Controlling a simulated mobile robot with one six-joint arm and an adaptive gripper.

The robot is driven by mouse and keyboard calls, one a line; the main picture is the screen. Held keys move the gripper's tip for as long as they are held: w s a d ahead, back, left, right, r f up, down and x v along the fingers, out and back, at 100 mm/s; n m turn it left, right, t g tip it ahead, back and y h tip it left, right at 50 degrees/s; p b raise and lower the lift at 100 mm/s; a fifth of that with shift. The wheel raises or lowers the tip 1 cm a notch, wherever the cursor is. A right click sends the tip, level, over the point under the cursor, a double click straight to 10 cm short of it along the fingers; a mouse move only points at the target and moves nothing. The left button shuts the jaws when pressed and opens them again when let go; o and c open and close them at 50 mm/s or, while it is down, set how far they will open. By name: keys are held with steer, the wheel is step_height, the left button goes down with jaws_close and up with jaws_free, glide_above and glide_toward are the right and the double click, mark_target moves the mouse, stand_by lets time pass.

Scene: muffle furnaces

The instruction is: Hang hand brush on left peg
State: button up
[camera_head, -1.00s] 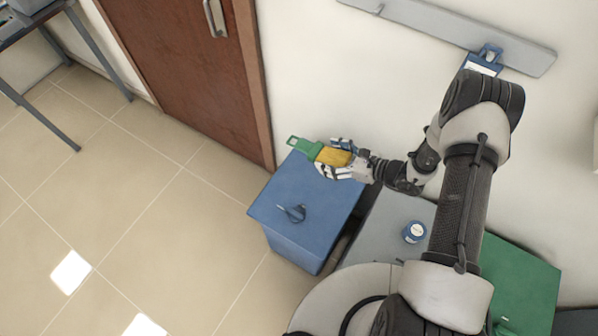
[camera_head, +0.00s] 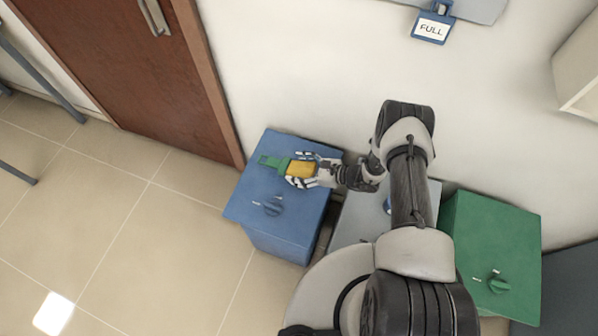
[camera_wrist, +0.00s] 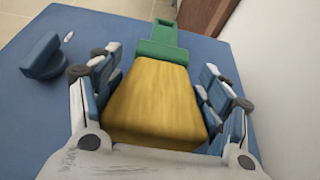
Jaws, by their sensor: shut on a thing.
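The hand brush has a green handle (camera_head: 272,161) and a yellow bristle block (camera_head: 301,169). My gripper (camera_head: 299,169) is shut around the yellow block, with the handle pointing left, away from the fingers. In the wrist view, the yellow block (camera_wrist: 155,103) lies between the blue-padded fingers (camera_wrist: 158,88) and the green handle (camera_wrist: 160,42) points up the picture. The brush shows over the blue box; its height above it is unclear. A grey rail (camera_head: 478,9) is partly in view at the top edge. The left peg is not in view.
A blue tag marked FULL (camera_head: 431,28) hangs at the rail. The blue box (camera_head: 277,240) has a knob on top (camera_head: 272,207). A green box (camera_head: 490,240) stands at the right. A brown door (camera_head: 120,70) is at the left; the wall between is bare.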

step_height(320, 180, down, 2)
steer(key=shift+f, duration=0.1)
steer(key=o, duration=0.8)
steer(key=shift+b, duration=0.4)
steer(key=o, duration=0.5)
steer(key=shift+p, duration=0.3)
